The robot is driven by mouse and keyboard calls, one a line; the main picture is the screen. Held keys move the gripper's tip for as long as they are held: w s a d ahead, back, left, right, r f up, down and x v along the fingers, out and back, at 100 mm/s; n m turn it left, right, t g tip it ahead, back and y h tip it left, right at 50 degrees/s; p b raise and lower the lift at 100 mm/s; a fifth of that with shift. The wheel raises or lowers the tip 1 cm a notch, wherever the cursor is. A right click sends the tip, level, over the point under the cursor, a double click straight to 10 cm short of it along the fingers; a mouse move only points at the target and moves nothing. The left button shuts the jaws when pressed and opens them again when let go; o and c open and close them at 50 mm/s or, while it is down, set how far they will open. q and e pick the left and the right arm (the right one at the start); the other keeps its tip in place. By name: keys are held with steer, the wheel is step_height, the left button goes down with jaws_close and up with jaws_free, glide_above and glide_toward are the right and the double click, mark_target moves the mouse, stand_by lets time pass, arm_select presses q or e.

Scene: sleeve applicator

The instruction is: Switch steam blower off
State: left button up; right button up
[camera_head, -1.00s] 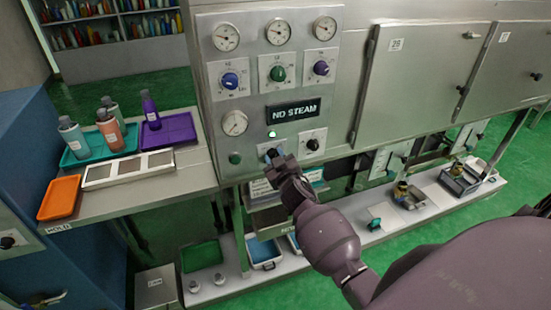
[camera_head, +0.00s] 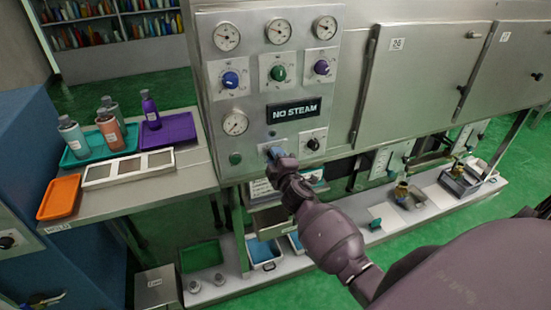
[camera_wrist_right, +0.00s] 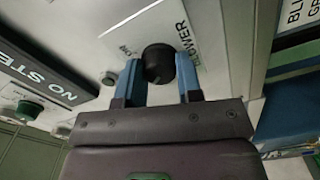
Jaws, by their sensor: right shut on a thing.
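The steam control panel (camera_head: 290,95) fills the upper middle of the head view. The blower switch is a round black knob (camera_wrist_right: 158,58) on a plate marked BLOWER, with an ON mark beside it. My right gripper (camera_head: 276,153) is at the panel's lower edge, and its blue fingers (camera_wrist_right: 158,68) are shut on the knob from both sides. The gripper hides the knob in the head view. The small lamp (camera_head: 272,133) above it is dark. The knob's pointer cannot be made out. My left gripper is not in view.
A NO STEAM sign (camera_head: 293,110) is above the gripper, and another black knob (camera_head: 313,144) is just to its right. A side table at left holds bottles, a purple tray (camera_head: 178,127) and an orange tray (camera_head: 60,196). A low shelf runs beneath the panel.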

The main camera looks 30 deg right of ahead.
steer(key=shift+n, duration=1)
steer(key=o, duration=0.9)
steer(key=shift+s, duration=0.1)
steer(key=v, duration=1)
steer(key=shift+s+a, duration=0.15)
steer(key=shift+s, duration=0.15)
